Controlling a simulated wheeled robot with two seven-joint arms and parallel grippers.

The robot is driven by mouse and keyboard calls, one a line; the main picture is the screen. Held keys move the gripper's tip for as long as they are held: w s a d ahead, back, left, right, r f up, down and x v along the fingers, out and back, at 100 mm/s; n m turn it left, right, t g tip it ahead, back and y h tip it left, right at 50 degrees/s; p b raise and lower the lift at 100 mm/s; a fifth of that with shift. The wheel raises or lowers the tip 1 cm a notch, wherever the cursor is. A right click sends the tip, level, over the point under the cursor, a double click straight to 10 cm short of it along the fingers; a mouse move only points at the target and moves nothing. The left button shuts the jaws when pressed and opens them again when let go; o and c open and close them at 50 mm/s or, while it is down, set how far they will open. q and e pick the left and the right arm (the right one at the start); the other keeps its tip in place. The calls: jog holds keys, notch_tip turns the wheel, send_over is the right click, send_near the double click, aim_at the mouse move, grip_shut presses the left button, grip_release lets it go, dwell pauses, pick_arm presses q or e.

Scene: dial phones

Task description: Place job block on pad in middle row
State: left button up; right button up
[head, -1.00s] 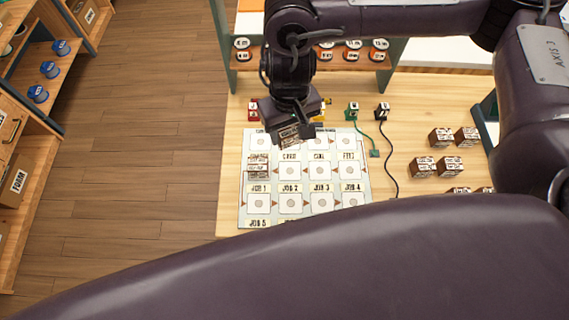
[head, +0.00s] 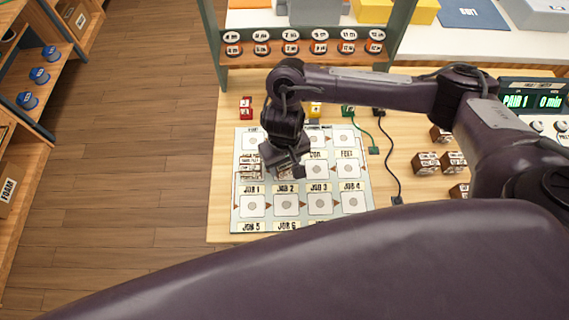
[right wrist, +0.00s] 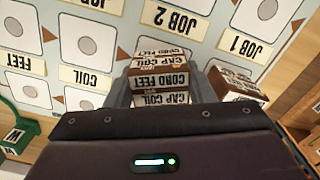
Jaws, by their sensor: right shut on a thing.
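The white board (head: 238,215) of square pads lies on the table, with rows of labelled pads. My right gripper (head: 288,170) is over the second pad of the middle row, the one above the JOB 2 label. It is shut on a brown job block (right wrist: 160,82) with white printed labels, seen between the fingers in the right wrist view. The gripper mostly hides this block in the head view; I cannot tell whether it touches the board. Another job block (head: 250,163) sits on the JOB 1 pad, just left of the gripper; it also shows in the right wrist view (right wrist: 236,80). My left gripper is out of view.
More brown blocks (head: 426,162) stand on the table to the right. Small red (head: 246,107), yellow and green pieces and cords lie behind the board. A shelf of labelled round pieces (head: 292,48) stands at the back. Middle-row pads (head: 319,170) to the right are bare.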

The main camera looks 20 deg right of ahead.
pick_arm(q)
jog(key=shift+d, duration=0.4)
pick_arm(e)
jog(key=shift+f, duration=0.1)
jog(key=o, duration=1)
pick_arm(q)
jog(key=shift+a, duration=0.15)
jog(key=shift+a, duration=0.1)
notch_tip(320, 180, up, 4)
jog(key=p, duration=0.3)
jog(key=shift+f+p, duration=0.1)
jog(key=shift+p, duration=0.3)
pick_arm(e)
notch_tip(320, 180, up, 12)
jog(key=shift+r, duration=0.15)
jog(key=shift+r, duration=0.1)
